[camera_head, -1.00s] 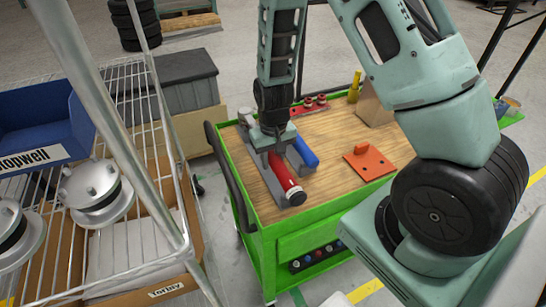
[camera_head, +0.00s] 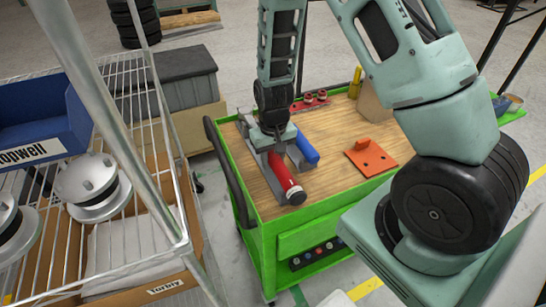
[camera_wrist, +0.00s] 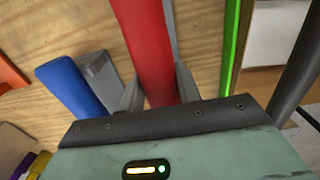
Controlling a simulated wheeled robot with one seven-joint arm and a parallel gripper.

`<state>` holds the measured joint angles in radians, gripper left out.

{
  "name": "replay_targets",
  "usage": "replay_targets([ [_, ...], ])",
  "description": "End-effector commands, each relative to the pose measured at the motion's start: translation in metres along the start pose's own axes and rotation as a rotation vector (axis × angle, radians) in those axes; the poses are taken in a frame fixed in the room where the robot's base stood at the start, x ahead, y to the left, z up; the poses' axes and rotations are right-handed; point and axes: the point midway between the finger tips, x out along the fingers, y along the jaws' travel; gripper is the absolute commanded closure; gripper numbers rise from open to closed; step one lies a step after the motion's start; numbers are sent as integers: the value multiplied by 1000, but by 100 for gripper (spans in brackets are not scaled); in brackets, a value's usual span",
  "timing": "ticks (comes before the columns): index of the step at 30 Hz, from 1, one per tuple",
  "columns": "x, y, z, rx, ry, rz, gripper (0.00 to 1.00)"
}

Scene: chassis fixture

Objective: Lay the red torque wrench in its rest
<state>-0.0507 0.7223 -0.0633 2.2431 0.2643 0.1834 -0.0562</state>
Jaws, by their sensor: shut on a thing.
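The red torque wrench (camera_head: 286,178) is a thick red cylinder with a pale band and dark end, near the left side of the wooden cart top. It also shows in the wrist view (camera_wrist: 146,40). My gripper (camera_head: 272,147) is shut on it, with one grey finger on either side in the wrist view (camera_wrist: 158,97). A narrow grey piece (camera_head: 263,160) runs along the wrench's left side; it may be part of its rest. The wrench's underside is hidden, so I cannot tell whether it touches the rest.
A blue cylinder (camera_head: 307,150) in a grey holder lies close to the right of the wrench. An orange plate (camera_head: 371,160) lies further right. The green cart (camera_head: 262,240) has a dark handle at left. A wire shelf (camera_head: 135,235) stands left.

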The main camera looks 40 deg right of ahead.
Motion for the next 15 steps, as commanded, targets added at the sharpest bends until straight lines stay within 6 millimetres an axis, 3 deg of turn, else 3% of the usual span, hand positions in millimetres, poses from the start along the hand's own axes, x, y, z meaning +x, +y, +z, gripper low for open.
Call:
replay_targets([
  [10, 1, 0, -1, 0, 2, -1, 100],
  [11, 1, 0, -1, 0, 2, -1, 58],
  [13, 1, 0, -1, 0, 2, -1, 41],
  [15, 2, 0, -1, 0, 2, 0, 41],
])
